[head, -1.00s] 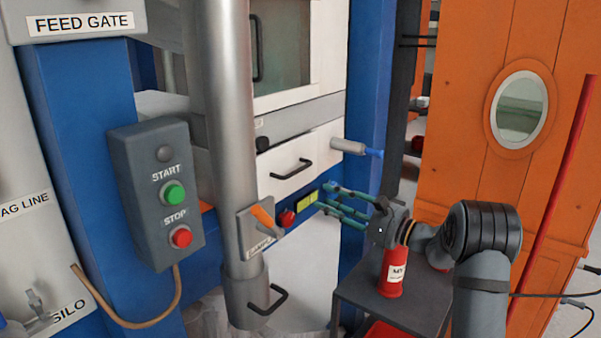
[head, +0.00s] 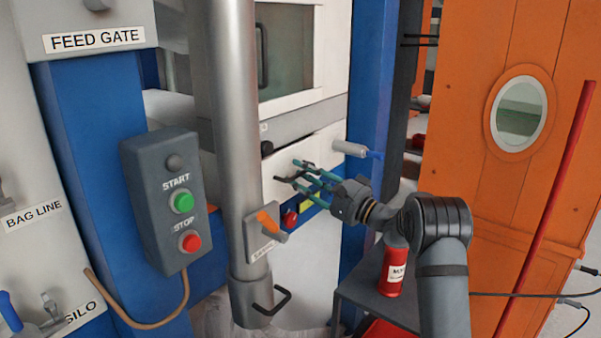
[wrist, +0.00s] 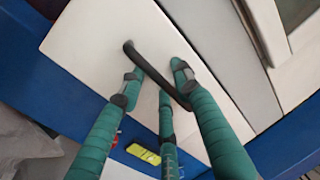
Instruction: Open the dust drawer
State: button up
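The white drawer front (head: 327,138) has a black bar handle, and it sits flush in the machine below the windowed door. In the wrist view the black handle (wrist: 155,72) runs diagonally between my green fingers. My gripper (head: 297,172) is at the handle with its fingers spread open. One finger is on the right side of the bar and two are on the other side. I see gaps between the fingertips and the bar, and cannot tell if any finger touches it. In the head view the fingers largely cover the handle. No label shows on this drawer.
A vertical grey pipe (head: 232,120) with an orange-handled lever (head: 268,221) stands left of the drawer. A red button (head: 290,218) and yellow label (wrist: 143,154) are below it. A grey cylinder with a blue tip (head: 350,149) projects at right. A red canister (head: 393,272) stands on a grey stand.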

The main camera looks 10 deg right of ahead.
jog(key=shift+w, duration=0.1)
jog(key=shift+c, duration=0.9)
grip_shut()
